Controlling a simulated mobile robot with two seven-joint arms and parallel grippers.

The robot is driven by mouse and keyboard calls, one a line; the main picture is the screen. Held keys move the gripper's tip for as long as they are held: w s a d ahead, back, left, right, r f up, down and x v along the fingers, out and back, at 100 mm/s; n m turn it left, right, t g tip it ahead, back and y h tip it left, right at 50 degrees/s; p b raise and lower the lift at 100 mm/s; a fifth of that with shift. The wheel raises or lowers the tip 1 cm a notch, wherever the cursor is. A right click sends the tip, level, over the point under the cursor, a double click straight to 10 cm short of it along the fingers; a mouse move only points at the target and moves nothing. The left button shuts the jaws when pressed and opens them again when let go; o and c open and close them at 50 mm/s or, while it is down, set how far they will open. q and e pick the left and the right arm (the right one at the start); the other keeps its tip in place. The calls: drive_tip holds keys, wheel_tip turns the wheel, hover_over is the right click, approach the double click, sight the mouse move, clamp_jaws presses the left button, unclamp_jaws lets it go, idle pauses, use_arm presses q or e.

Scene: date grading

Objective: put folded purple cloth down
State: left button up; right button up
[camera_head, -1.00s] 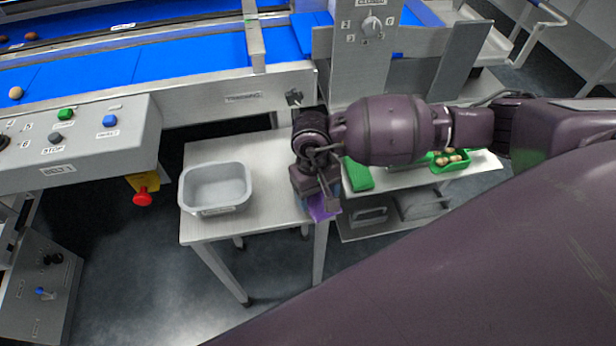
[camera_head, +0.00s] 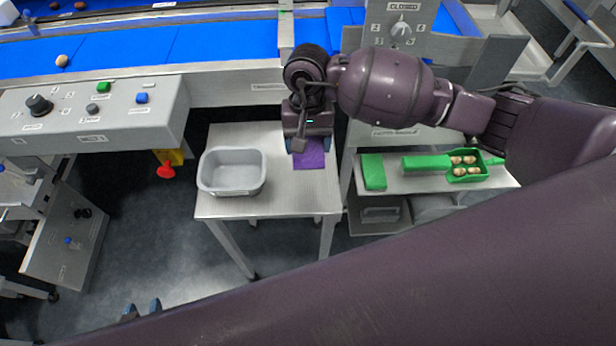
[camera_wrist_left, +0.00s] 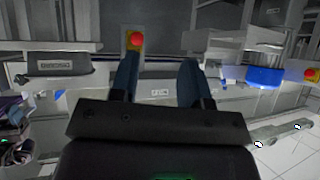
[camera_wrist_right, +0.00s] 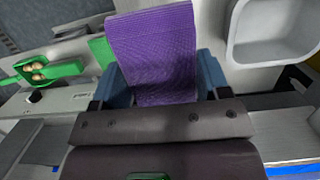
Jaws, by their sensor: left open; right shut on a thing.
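The folded purple cloth (camera_head: 310,155) is at the right part of the small steel table (camera_head: 275,205), below my right gripper (camera_head: 308,146). In the right wrist view the cloth (camera_wrist_right: 153,50) lies between the two blue fingers of my right gripper (camera_wrist_right: 155,88), which is shut on it. Whether its free end touches the table I cannot tell. My left gripper (camera_head: 142,308) shows only its fingertips at the bottom of the head view. In the left wrist view my left gripper (camera_wrist_left: 157,75) is open with nothing between its fingers.
A grey tub (camera_head: 232,189) stands on the table, left of the cloth. Right of the table, a shelf cart carries a green block (camera_head: 373,171) and a green scoop (camera_head: 466,173) holding several dates. The conveyor (camera_head: 140,50) and its control panel (camera_head: 90,112) stand behind.

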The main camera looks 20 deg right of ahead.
sight(308, 186)
wheel_tip(308, 186, down, 14)
drive_tip(key=shift+f+b, duration=0.1)
drive_tip(key=shift+b, duration=0.35)
drive_tip(key=shift+f, duration=0.2)
drive_tip(key=o, duration=1.1)
